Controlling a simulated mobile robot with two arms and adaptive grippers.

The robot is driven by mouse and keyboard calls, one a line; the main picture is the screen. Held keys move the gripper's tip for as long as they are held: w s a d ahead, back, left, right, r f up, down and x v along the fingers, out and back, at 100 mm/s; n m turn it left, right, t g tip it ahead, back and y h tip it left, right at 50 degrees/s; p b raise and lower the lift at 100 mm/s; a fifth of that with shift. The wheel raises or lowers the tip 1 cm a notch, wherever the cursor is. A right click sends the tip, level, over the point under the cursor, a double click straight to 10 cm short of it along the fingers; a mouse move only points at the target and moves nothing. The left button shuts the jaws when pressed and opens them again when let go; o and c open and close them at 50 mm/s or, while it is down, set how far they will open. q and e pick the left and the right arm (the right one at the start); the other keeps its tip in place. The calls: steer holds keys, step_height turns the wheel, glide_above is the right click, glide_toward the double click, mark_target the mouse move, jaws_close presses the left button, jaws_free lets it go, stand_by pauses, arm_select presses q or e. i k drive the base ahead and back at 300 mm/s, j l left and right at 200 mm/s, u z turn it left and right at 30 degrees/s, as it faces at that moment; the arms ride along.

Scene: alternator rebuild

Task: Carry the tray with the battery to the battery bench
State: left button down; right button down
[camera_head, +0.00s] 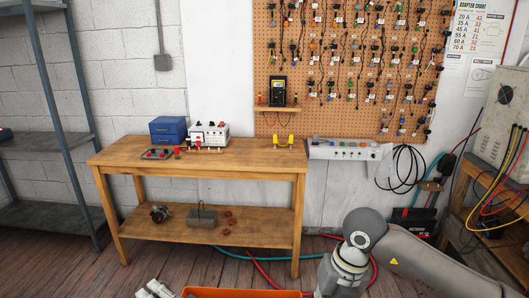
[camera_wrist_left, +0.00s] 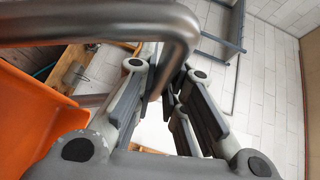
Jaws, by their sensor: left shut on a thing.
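The orange tray (camera_head: 240,293) shows only as a rim strip at the bottom edge of the head view. Its orange side (camera_wrist_left: 35,115) fills the left of the left wrist view, with a thick bent metal handle (camera_wrist_left: 175,35) above it. My left gripper (camera_wrist_left: 168,80) is shut on the tray handle, its fingers on either side of the bar. The inside of the tray is out of view, so I cannot see a battery in it. My right arm comes in at the lower right of the head view; its gripper is not visible.
A wooden bench (camera_head: 250,170) stands ahead, with a blue box (camera_head: 168,130), a white device (camera_head: 208,135) and yellow clamps on top. A metal shelf rack (camera_head: 65,100) stands left. A cluttered bench (camera_head: 495,185) stands right, near a black box (camera_head: 412,221). Hoses lie on the floor.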

mark_target(263, 156)
steer(key=i+j, duration=0.1)
steer(key=i, duration=0.25)
steer(key=i+j, duration=0.1)
steer(key=i, duration=1.65)
steer(key=i+j, duration=0.1)
steer(key=i, duration=1.35)
steer(key=l+z, duration=0.05)
